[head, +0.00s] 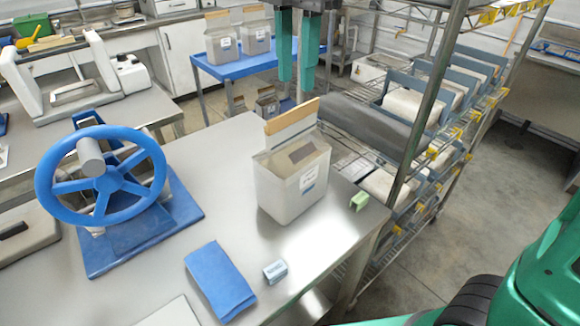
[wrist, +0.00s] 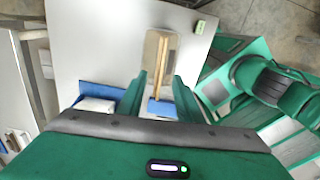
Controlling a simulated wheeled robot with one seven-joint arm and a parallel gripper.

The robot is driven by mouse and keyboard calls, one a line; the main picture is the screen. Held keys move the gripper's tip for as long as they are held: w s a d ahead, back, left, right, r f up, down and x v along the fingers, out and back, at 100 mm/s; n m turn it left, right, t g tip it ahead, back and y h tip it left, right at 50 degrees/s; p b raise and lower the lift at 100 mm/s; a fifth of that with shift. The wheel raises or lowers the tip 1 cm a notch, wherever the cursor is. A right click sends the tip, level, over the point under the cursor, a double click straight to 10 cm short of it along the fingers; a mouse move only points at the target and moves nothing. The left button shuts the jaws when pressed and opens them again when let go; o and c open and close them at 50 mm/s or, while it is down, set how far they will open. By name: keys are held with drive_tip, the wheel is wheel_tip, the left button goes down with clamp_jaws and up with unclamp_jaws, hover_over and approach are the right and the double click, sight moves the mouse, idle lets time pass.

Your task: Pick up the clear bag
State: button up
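A pale, translucent grey-white bag-like container (head: 290,188) with a wooden strip (head: 292,116) across its top and a small label stands upright on the steel table. I take it for the clear bag, though its material is hard to tell. My gripper (head: 296,85) hangs above and beyond it in the head view, two teal fingers pointing down and apart. In the wrist view my gripper (wrist: 160,88) is open, with nothing seen held between its fingers. The container's wooden strip (wrist: 160,52) shows ahead of the gap between them.
A blue handwheel (head: 100,178) on a blue base stands at the table's left. A folded blue cloth (head: 220,280), a small box (head: 275,271) and a green block (head: 359,201) lie near the container. A wire rack (head: 415,120) holding pale bags stands close at right. Similar containers sit on a blue cart (head: 235,67).

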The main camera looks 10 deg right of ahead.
sight(293, 114)
drive_tip(key=shift+s+a+f, duration=0.1)
drive_tip(key=shift+a+f, duration=0.05)
drive_tip(key=shift+f, duration=1.95)
drive_tip(key=shift+a+f, duration=0.1)
drive_tip(key=shift+f, duration=2)
